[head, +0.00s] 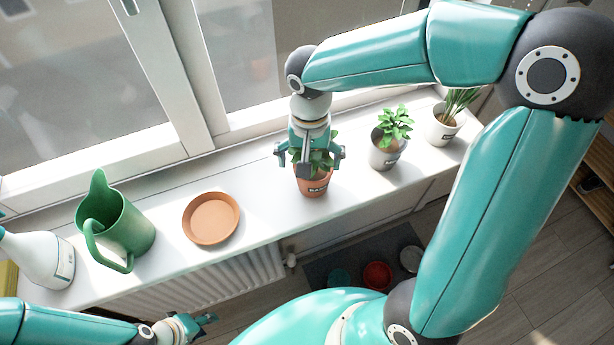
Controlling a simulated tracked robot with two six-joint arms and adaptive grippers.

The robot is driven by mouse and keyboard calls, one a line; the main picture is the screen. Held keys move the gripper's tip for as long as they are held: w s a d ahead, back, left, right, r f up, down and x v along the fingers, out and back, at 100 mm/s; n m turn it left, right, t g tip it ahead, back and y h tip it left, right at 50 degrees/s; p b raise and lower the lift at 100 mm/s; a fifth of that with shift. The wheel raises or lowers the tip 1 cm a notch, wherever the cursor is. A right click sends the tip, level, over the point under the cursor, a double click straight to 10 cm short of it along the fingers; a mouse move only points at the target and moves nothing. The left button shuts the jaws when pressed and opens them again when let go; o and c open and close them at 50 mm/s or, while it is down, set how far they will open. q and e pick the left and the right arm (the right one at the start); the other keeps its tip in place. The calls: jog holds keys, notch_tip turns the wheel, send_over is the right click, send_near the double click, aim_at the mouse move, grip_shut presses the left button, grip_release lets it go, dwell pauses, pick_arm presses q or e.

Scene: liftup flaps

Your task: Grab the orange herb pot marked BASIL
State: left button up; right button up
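The orange herb pot (314,187) stands upright on the white windowsill, with a dark label on its front; the lettering is small but seems to read BASIL. Its green leaves are partly hidden by my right gripper (311,160). That gripper points down directly over the pot, with its fingers spread wide around the plant at rim height. I cannot tell whether a finger touches the pot. My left gripper (201,323) is low at the bottom left, in front of the sill and away from the pot. It is seen side-on and its finger gap is unclear.
On the sill (262,214) are a grey herb pot (383,155), a white herb pot (441,127), an empty terracotta saucer (211,219), a green watering can (125,230) and a white bottle (40,258). The window frame stands close behind; a radiator (215,285) is below.

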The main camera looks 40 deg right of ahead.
aim_at(313, 172)
jog(key=shift+s+d+f+p, duration=0.1)
jog(key=shift+f+p, duration=0.1)
jog(key=shift+f, duration=0.8)
jog(key=shift+w+d+f+p, duration=0.1)
jog(key=shift+d+f+p, duration=0.1)
jog(key=shift+f, duration=0.8)
jog(key=shift+s+d+f+p, duration=0.1)
jog(key=shift+f+p, duration=0.1)
jog(key=shift+f, duration=0.8)
jog(key=shift+s+a, duration=0.1)
jog(key=c, duration=1.3)
